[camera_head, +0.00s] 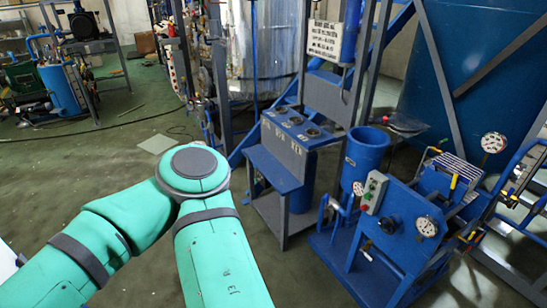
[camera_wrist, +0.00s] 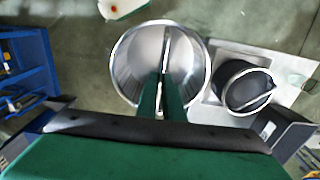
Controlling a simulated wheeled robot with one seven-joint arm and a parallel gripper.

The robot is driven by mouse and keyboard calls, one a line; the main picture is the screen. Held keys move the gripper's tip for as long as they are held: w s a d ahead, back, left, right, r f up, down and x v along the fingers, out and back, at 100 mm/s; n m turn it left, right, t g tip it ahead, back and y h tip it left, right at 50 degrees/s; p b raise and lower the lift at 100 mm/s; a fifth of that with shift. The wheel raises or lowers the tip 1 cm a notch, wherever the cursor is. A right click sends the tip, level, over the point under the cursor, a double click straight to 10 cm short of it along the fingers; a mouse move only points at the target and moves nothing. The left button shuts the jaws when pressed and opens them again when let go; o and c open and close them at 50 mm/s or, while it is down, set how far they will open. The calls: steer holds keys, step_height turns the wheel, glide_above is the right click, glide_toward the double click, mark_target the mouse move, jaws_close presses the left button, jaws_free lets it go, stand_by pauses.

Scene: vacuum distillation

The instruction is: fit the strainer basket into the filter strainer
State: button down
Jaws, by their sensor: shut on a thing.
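The strainer basket (camera_wrist: 123,72) looks like a silver, open-topped cylinder with a bar across its mouth. In the wrist view it is at top centre, below my gripper. The green fingers of my gripper (camera_wrist: 161,96) are shut on the basket's bar, and they hide part of it. To the right, a dark round vessel with a light rim, probably the filter strainer (camera_wrist: 236,76), stands on a pale metal plate. A diagonal bar shows across it. The basket is beside this vessel, not in it. I cannot make out basket, strainer or gripper in the head view.
Blue framework (camera_wrist: 28,55) stands at the left of the wrist view. A white object with a reddish spot (camera_wrist: 120,6) is at its top edge.

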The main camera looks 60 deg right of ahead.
steer(key=shift+f, duration=0.15)
steer(key=w+d+f+n, duration=0.2)
steer(key=w+d+f, duration=0.1)
steer(key=w+f, duration=0.7)
steer(key=w+d+f+n, duration=0.2)
steer(key=w+d+f, duration=0.2)
steer(key=w+f, duration=0.6)
steer(key=w+d+f+n, duration=0.2)
steer(key=w+f, duration=0.8)
steer(key=f, duration=0.9)
steer(key=shift+w+d+f+n, duration=0.3)
steer(key=shift+d, duration=0.55)
